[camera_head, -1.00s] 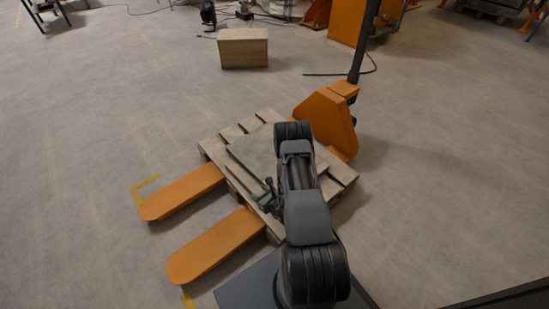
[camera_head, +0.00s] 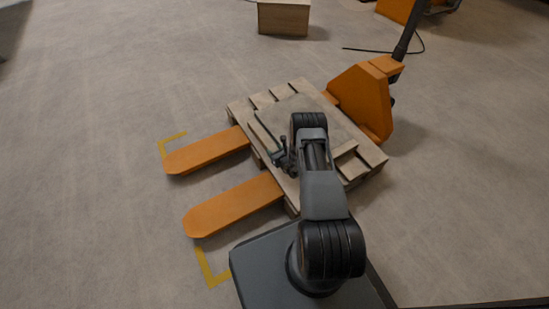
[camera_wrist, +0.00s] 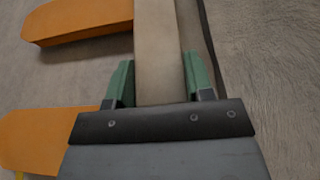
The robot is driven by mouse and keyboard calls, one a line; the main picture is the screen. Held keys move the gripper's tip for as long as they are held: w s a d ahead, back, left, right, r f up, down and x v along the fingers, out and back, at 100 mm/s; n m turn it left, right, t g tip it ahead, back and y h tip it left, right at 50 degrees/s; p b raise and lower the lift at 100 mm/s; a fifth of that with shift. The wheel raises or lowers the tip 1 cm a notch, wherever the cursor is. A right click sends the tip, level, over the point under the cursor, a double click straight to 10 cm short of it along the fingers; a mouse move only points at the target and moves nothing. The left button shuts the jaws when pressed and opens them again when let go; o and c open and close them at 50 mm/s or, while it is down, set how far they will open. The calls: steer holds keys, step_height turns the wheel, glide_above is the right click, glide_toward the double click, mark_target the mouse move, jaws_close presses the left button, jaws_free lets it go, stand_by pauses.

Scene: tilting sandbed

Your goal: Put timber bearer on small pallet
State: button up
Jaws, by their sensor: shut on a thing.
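The timber bearer (camera_wrist: 160,50) is a pale, straight wooden bar. In the wrist view it runs up the picture between the green fingers of my gripper (camera_wrist: 157,72), which are shut on it. In the head view my gripper (camera_head: 283,158) is over the left side of the small pallet (camera_head: 372,160), and the bearer seems to be the pale strip (camera_head: 262,138) beside it. My arm hides part of the pallet. A flat greyish board (camera_head: 338,122) lies on the pallet's slats. I cannot tell whether the bearer touches the pallet.
An orange pallet truck (camera_head: 362,100) stands at the pallet, its two forks (camera_head: 235,203) sticking out to the left. Yellow corner marks (camera_head: 212,272) are on the floor. A wooden box (camera_head: 283,18) stands at the back. The floor on the left is clear.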

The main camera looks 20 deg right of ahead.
steer(key=shift+w+d+f, duration=0.1)
steer(key=shift+w+f, duration=0.35)
steer(key=shift+f, duration=0.05)
steer(key=shift+w+f+b, duration=0.1)
steer(key=shift+f+b, duration=0.85)
steer(key=shift+f, duration=0.65)
steer(key=shift+f, duration=0.15)
steer(key=o, duration=1.1)
